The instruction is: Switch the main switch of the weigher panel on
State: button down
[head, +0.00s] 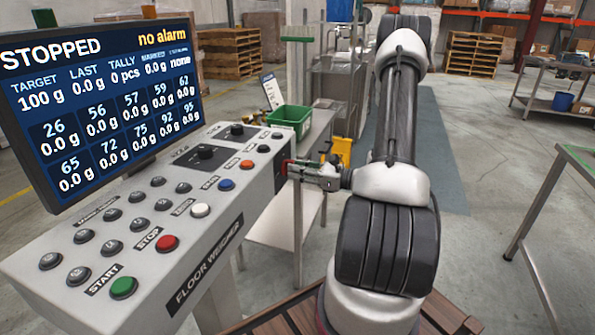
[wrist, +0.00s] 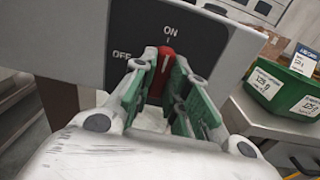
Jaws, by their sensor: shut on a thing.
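The weigher panel (head: 130,215) is a grey console at the left in the head view, and its end face fills the top of the wrist view. On that face is the main switch (wrist: 164,70), a red handle on a dark plate with ON above and OFF to the left. The handle stands nearly upright, its white line towards the ON mark. My gripper (wrist: 163,80) has its green-padded fingers on both sides of the handle, shut on it. In the head view my gripper (head: 300,171) meets the panel's right end; the switch is mostly hidden there.
The screen (head: 100,85) above the panel reads STOPPED and no alarm. Buttons, including a green START (head: 123,288) and a red STOP (head: 167,243), cover the panel's top. A green bin (head: 290,120) stands on a bench close behind my gripper.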

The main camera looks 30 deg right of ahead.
dwell(0.3)
jog(key=c, duration=1.4)
grip_release()
jog(key=shift+s+d, duration=0.1)
jog(key=v, duration=1.1)
jog(key=shift+s+d, duration=0.3)
